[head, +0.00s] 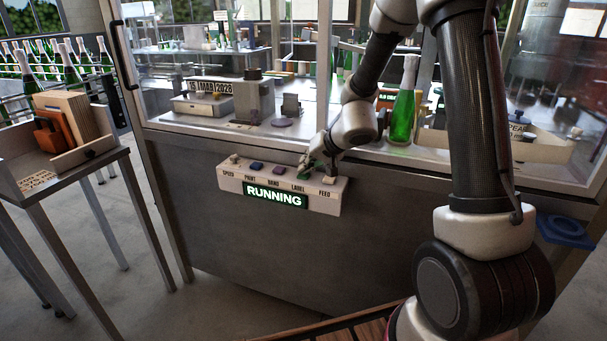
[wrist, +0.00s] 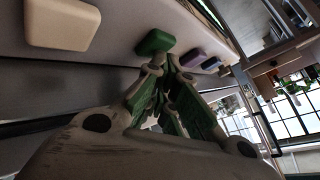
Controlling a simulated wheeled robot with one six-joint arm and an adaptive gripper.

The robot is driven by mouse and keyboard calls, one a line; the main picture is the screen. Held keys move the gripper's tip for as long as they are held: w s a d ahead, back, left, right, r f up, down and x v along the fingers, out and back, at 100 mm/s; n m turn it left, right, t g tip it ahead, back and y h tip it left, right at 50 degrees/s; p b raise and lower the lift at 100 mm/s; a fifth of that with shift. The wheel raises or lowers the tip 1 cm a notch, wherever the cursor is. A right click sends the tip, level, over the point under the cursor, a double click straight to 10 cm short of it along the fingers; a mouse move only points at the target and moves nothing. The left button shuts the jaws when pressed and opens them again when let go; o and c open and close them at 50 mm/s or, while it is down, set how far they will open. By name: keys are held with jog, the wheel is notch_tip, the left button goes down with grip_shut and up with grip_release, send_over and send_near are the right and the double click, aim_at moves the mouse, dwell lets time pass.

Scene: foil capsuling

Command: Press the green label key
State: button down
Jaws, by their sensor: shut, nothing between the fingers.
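The green label key (wrist: 155,42) is on the sloped top of the control panel (head: 232,184), above the word LABEL; in the head view my gripper largely hides it. My gripper (head: 304,169) is shut and empty, reaching down to the panel from the right. In the wrist view its fingertips (wrist: 160,66) are right beside the green key, at its near edge. I cannot tell whether they touch it.
A cream key (wrist: 62,22) lies to one side of the green key, and purple (wrist: 192,57) and blue (wrist: 211,63) keys to the other. The panel's display (head: 275,197) reads RUNNING. A green bottle (head: 403,110) stands behind the arm. Glass guards rise above the panel.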

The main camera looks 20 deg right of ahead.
jog(key=shift+r, duration=0.9)
jog(key=shift+r, duration=2.55)
